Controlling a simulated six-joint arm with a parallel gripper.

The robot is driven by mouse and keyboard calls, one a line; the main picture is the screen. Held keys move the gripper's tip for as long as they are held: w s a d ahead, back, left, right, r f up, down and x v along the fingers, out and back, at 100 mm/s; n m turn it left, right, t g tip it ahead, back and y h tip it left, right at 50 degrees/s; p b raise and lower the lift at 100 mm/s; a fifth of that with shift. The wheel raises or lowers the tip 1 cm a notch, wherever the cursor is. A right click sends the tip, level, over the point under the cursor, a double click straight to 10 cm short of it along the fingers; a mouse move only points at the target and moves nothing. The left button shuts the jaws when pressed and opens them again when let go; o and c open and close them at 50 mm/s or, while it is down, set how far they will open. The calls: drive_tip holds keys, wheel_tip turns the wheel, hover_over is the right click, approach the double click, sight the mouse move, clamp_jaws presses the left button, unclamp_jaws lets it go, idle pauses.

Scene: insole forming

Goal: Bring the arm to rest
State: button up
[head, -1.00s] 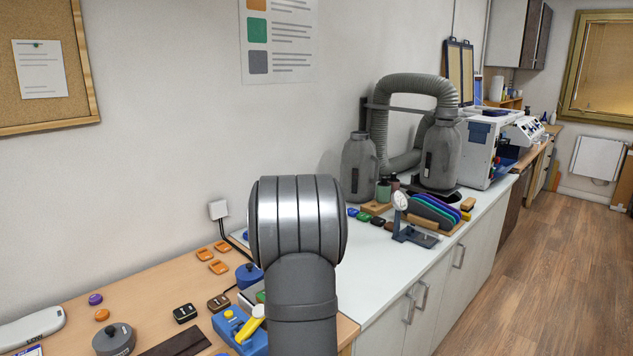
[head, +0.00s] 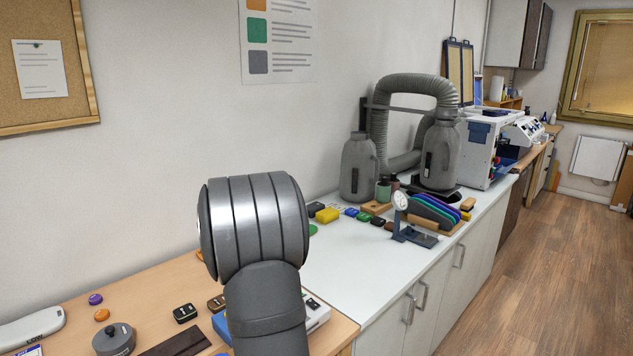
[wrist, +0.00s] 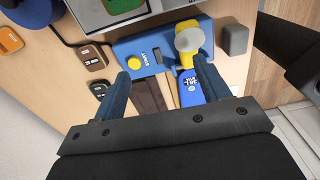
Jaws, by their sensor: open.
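My gripper (wrist: 161,70) shows in the wrist view with its two blue fingers spread apart. Nothing is held between them. Beyond the fingers, a blue device (wrist: 142,46) with a yellow knob lies on the wooden bench. A blue and yellow tool with a pale round end (wrist: 188,40) is beside the right fingertip in the picture; I cannot tell the gap between them. In the head view, my own grey arm stands in front of the bench and hides part of it; the gripper does not show there.
The wooden bench (head: 150,290) carries a grey round pot (head: 114,340) and small orange, purple and black pieces. The white counter (head: 350,270) holds a dial gauge (head: 401,203), coloured insoles (head: 432,210) and grey canisters (head: 358,168). The counter's near middle is bare.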

drive_tip(key=a+f, duration=0.2)
drive_tip(key=a, duration=0.3)
drive_tip(key=s+a+f, duration=0.1)
drive_tip(key=a+f, duration=0.2)
drive_tip(key=a, duration=0.2)
drive_tip(key=s+a+f, duration=0.1)
drive_tip(key=a+f, duration=0.1)
drive_tip(key=a, duration=0.3)
drive_tip(key=shift+s+a+f, duration=0.15)
drive_tip(key=shift+f, duration=0.25)
idle(0.7)
